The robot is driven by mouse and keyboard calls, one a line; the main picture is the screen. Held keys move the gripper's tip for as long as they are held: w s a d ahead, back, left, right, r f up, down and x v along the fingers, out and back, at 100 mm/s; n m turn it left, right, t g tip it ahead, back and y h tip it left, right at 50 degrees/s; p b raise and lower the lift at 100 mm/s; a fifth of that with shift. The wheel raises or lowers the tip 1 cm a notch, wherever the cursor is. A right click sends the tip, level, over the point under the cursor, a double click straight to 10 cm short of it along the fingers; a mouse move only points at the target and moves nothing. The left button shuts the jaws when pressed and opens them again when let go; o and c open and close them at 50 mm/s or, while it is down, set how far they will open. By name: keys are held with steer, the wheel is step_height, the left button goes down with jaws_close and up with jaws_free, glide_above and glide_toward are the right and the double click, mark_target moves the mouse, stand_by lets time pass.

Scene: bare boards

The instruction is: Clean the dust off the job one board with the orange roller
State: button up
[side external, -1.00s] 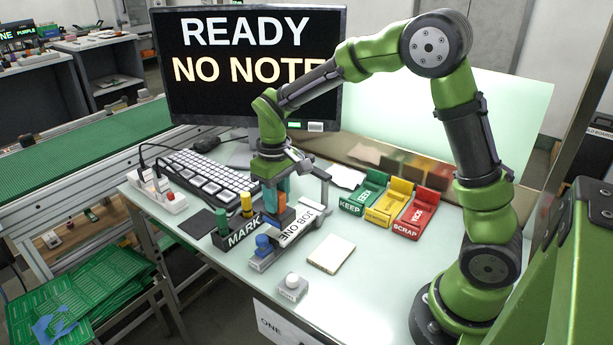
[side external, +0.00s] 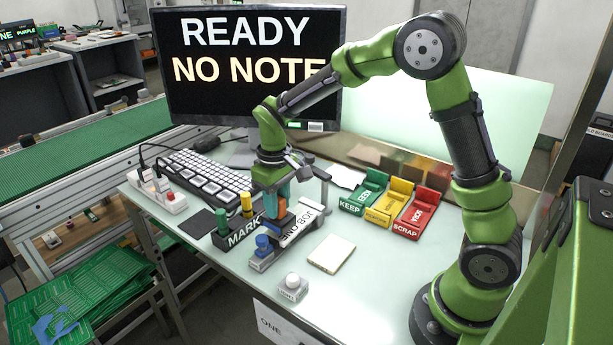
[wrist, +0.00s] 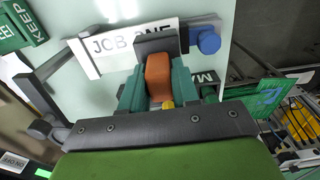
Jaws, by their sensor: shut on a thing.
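My gripper (side external: 277,207) has its teal fingers shut on the orange roller (side external: 281,210). In the wrist view the roller's orange grip (wrist: 158,76) is between the fingers, with a dark block (wrist: 155,43) at its far end. The roller is low over the grey fixture whose white label reads JOB ONE (side external: 305,223). The label also shows in the wrist view (wrist: 105,45), partly covered by the roller. The fixture has a blue knob (side external: 263,241). The board itself is hidden behind the roller and fingers. I cannot tell whether the roller touches it.
A MARK holder (side external: 238,237) with green and yellow pieces stands left of the fixture. Keyboard (side external: 205,178) and monitor (side external: 250,65) are behind. Green, yellow and red trays (side external: 411,221) stand right. A white button box (side external: 291,288) and a cream pad (side external: 331,253) lie in front.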

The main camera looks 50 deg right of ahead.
steer(key=shift+f, duration=0.6)
steer(key=shift+d, duration=0.15)
stand_by(0.3)
steer(key=shift+d, duration=3.8)
steer(key=shift+a, duration=0.15)
steer(key=shift+a, duration=3.8)
steer(key=shift+d, duration=3.95)
